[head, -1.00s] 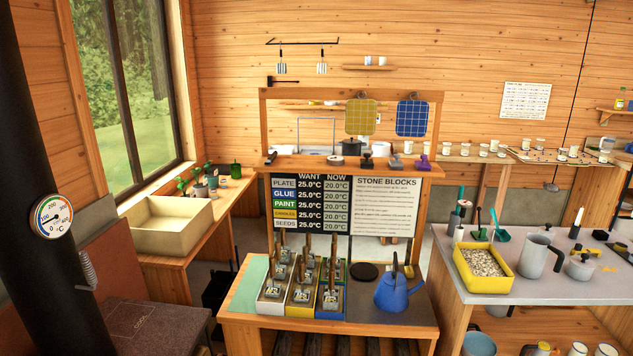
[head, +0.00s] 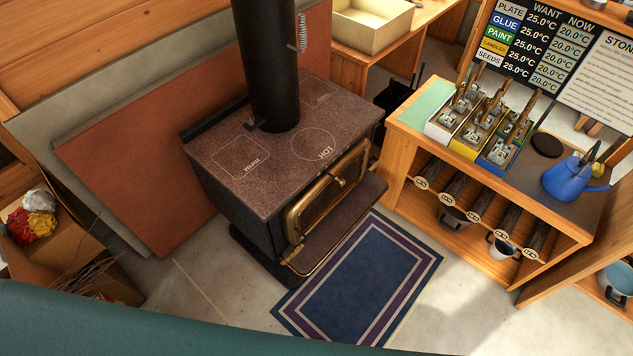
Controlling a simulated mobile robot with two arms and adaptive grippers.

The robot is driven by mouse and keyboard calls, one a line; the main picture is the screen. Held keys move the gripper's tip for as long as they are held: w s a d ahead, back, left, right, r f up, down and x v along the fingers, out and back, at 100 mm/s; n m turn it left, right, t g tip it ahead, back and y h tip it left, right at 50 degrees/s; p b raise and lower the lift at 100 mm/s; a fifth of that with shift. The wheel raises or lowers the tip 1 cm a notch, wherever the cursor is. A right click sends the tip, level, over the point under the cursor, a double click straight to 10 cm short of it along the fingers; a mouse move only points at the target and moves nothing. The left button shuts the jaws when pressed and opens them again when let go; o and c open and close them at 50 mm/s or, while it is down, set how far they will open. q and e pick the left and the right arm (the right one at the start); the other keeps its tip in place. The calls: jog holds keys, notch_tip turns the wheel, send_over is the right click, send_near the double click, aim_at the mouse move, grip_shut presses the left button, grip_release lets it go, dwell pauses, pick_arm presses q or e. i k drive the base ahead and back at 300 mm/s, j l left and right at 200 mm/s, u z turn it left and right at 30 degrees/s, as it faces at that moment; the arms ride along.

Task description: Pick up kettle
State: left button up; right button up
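The blue kettle (head: 568,181) stands upright on the dark right part of the wooden bench top, at the right of the head view. Its dark handle with a wooden-coloured part rises above it, and its spout points right. A round black disc (head: 547,144) lies just behind and left of it. Neither of my grippers shows in this view, and nothing is seen touching the kettle.
The wood stove (head: 240,165) with surface marks WARM and HOT and a black flue stands in the middle. A blue rug (head: 361,277) lies before it. Colored bins (head: 453,130) with upright tools stand left of the kettle. The bench shelf (head: 465,225) holds pots.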

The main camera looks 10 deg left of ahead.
aim_at(558, 181)
jog(key=z, duration=1.45)
